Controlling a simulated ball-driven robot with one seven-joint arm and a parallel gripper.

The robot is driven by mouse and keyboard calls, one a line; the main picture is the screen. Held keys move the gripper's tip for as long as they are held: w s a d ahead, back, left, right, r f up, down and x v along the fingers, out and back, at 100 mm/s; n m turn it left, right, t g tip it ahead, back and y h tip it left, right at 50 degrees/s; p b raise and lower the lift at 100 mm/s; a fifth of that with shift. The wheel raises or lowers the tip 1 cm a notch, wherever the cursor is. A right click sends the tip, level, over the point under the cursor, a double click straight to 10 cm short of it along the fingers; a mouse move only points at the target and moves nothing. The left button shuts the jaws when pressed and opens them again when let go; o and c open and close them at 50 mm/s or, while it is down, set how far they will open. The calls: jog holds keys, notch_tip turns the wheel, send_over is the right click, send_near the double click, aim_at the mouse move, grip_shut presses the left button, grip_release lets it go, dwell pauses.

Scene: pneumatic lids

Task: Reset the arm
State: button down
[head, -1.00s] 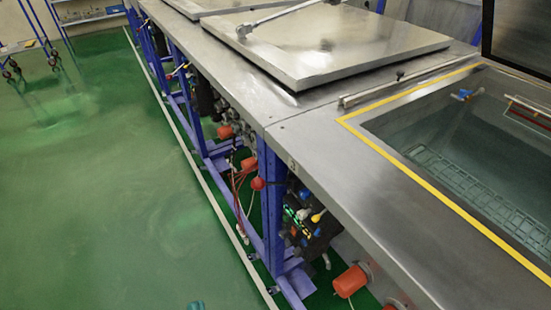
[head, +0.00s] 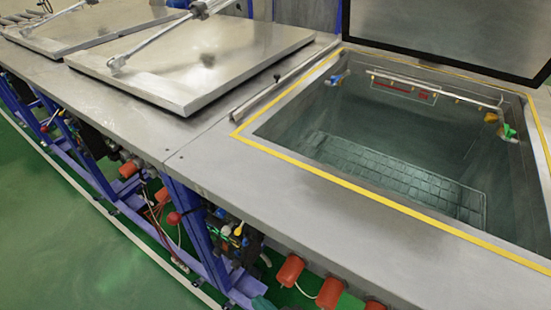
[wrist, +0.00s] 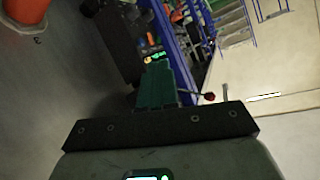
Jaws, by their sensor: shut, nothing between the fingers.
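My gripper (wrist: 158,68) shows in the wrist view as teal-green fingers, pressed together and empty, beyond a dark bolted bar. In the head view only a small teal piece, apparently my gripper (head: 262,303), shows at the bottom edge, in front of the bench's underside. The rest of my arm is out of that view. It appears apart from the bench.
A steel bench (head: 215,160) crosses the head view. A water tank (head: 300,165) is open, its lid (head: 440,35) raised behind it. Two closed lids (head: 190,75) (head: 75,28) lie left. Red knobs (head: 290,270) stick out below the front edge. Green floor (head: 60,240) is clear at left.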

jog(key=s+d+f+m+g+h+p, duration=0.1)
jog(key=s+d+m+g+h, duration=0.15)
jog(key=d, duration=0.75)
jog(key=s+d+m+g+h+p, duration=0.15)
jog(key=d+h, duration=0.25)
jog(key=d, duration=0.7)
jog(key=s+d+r+m+g+h, duration=0.2)
jog(key=s+d+g+h, duration=0.1)
jog(key=s+d, duration=0.8)
jog(key=shift+s+d+m+g+p, duration=0.2)
jog(key=shift+m+g+p, duration=0.15)
jog(key=shift+g, duration=0.25)
